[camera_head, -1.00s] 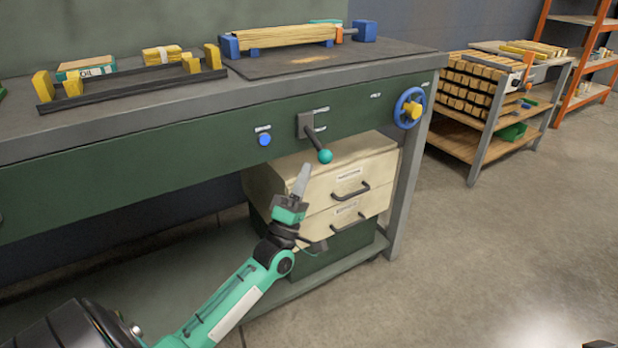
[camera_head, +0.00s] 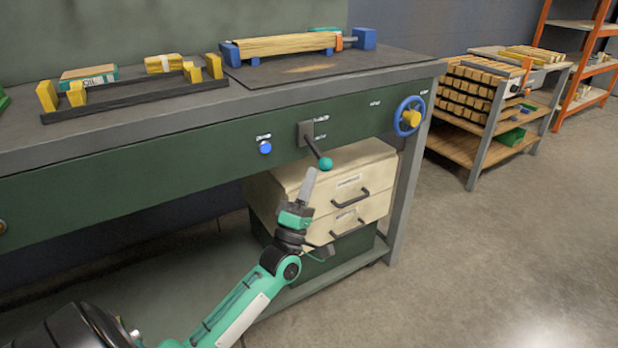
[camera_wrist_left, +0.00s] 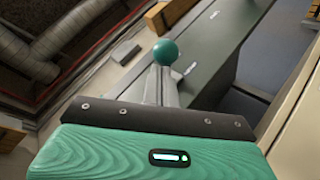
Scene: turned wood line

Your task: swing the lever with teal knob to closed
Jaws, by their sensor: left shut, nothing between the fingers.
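The lever (camera_head: 314,146) is on the green front panel of the bench and points down and to the right. Its teal knob (camera_head: 326,164) is at the lower end. The knob also shows in the left wrist view (camera_wrist_left: 165,52), just beyond the fingertips. My left gripper (camera_head: 309,176) is shut and empty, a little below and left of the knob, with its fingers pointing up. I see a small gap between fingertips and knob in the head view. The gripper body hides part of the lever in the wrist view. My right gripper is not in view.
A blue button (camera_head: 265,147) is left of the lever and a blue handwheel (camera_head: 409,116) is right of it. A beige drawer unit (camera_head: 350,190) stands below, close behind my left gripper. Open floor lies to the right.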

